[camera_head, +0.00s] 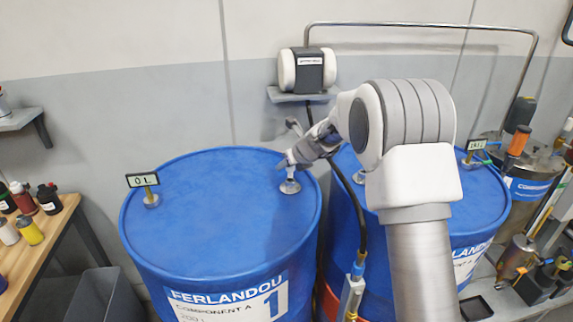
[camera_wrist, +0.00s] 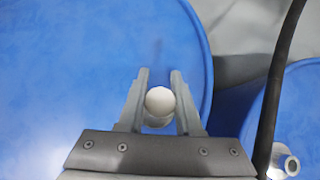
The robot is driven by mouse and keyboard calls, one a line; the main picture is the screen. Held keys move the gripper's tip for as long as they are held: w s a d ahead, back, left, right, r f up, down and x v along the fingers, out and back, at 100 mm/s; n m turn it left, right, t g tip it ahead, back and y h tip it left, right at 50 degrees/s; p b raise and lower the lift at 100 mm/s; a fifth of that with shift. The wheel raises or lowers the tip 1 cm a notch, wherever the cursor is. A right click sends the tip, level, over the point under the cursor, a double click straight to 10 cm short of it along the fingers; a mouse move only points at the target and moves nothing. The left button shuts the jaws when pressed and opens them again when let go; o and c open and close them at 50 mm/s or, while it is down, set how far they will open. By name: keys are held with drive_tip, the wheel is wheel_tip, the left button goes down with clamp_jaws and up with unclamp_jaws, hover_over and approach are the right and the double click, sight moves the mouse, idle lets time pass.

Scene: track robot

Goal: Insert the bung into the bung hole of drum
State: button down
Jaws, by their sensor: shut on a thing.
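The blue drum (camera_head: 215,215) labelled 1 fills the left centre of the head view. Its top also shows in the wrist view (camera_wrist: 70,80). My gripper (camera_head: 286,165) is over the right part of this drum's top. In the wrist view my gripper (camera_wrist: 160,76) is shut on the bung (camera_wrist: 160,101), whose pale round top shows between the fingers. In the head view the bung (camera_head: 291,174) is right above or in the metal bung hole fitting (camera_head: 290,188). I cannot tell how deep it sits. The hole's opening is hidden.
A second blue drum (camera_head: 480,205) stands close on the right; its metal fitting (camera_wrist: 291,165) shows in the wrist view. A dark hose (camera_head: 345,185) runs between the drums. A small "0 L" gauge (camera_head: 143,181) stands on the first drum's left. The drum top's middle is clear.

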drive_tip(key=shift+f+b, duration=1.4)
drive_tip(key=shift+f, duration=0.55)
drive_tip(key=c, duration=0.5)
unclamp_jaws()
drive_tip(key=shift+r, duration=0.1)
drive_tip(key=p+v, duration=0.1)
drive_tip(key=v, duration=1.6)
drive_tip(key=shift+s+d+r, duration=0.1)
